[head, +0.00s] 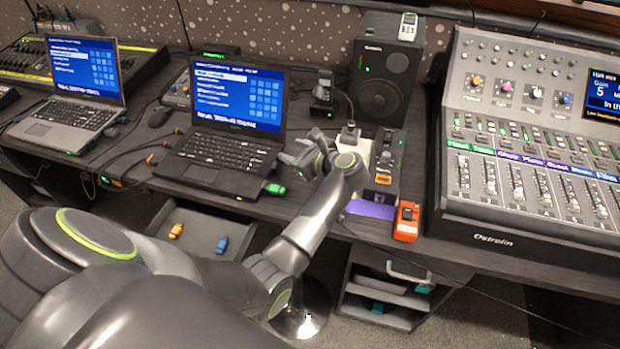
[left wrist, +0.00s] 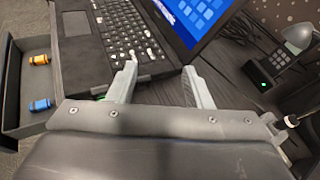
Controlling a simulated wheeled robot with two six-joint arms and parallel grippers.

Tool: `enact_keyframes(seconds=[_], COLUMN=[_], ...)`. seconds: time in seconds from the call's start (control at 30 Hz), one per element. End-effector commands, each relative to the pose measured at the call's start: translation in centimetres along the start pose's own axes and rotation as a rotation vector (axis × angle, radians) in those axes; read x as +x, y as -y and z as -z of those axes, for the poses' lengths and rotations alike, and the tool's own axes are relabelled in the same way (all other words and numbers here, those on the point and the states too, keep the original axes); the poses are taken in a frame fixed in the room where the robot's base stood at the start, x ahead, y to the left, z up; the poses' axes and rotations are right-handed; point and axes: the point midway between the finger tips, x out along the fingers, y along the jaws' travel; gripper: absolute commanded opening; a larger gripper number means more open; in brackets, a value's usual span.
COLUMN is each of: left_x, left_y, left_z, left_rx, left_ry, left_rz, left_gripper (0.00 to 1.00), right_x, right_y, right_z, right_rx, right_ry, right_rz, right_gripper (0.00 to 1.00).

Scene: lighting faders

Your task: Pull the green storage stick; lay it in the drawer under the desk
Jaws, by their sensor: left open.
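The green storage stick (head: 275,188) sticks out of the right side of the black laptop (head: 228,150), near its front corner. In the left wrist view only a speck of green shows behind a finger, too small to be sure of. My left gripper (head: 300,154) is open and empty, just above and right of the stick, beside the laptop's edge. Its two fingers (left wrist: 159,74) are spread in the left wrist view, over the laptop's side. The drawer (head: 200,233) under the desk is pulled out and holds a yellow stick (head: 176,231) and a blue stick (head: 222,245). My right gripper is out of view.
A silver laptop (head: 70,120) and a mouse (head: 160,117) are at the left. A speaker (head: 385,70), a small box with knobs (head: 385,160), an orange device (head: 406,222) and a large mixing console (head: 530,150) stand to the right. Cables cross the desk.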

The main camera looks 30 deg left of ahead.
Motion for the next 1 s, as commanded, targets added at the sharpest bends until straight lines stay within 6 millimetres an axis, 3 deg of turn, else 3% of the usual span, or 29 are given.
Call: enact_keyframes(seconds=[0.2, 0.43, 0.57, 1.0], left_x=[-3.2, -5.4, -4.9, 0.2], left_y=[-1.4, -2.4, -2.9, -5.5], left_z=[4.1, 5.4, 6.0, 8.1], left_rx=[-0.111, -0.130, -0.131, -0.132], left_ry=[-0.243, -0.326, -0.332, -0.328], left_rz=[-0.308, -0.465, -0.478, -0.475], left_gripper=[0.45, 0.45, 0.45, 0.45], right_x=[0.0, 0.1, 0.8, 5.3], right_y=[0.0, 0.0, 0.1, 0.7], right_z=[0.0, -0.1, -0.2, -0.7], right_rx=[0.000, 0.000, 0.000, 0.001], right_ry=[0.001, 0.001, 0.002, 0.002], right_rz=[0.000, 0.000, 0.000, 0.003], right_gripper=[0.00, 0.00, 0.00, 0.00])
